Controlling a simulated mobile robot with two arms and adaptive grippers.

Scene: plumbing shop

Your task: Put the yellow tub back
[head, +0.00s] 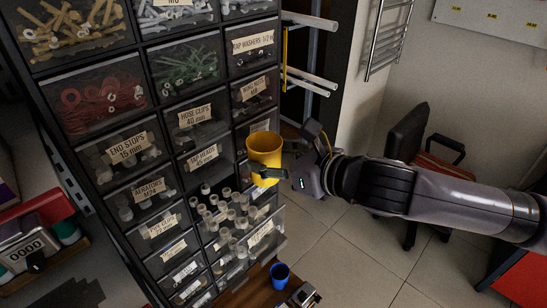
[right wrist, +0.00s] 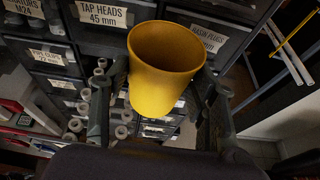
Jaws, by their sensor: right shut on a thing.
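The yellow tub (head: 264,154) is held in the air in front of the drawer cabinet. My right gripper (head: 268,173) is shut on it, with fingers around its lower part. In the right wrist view the tub (right wrist: 163,72) sits between the two fingers, its open rim toward the camera. The tub looks empty in that view. My left gripper is not in view.
A pulled-out drawer (head: 262,240) with several pale cylindrical fittings lies below the tub. The cabinet has labelled clear drawers, including TAP HEADS (head: 203,157). A blue cup (head: 281,272) stands on a wooden surface (head: 243,292) below. A chair (head: 408,134) stands at right; open floor lies between.

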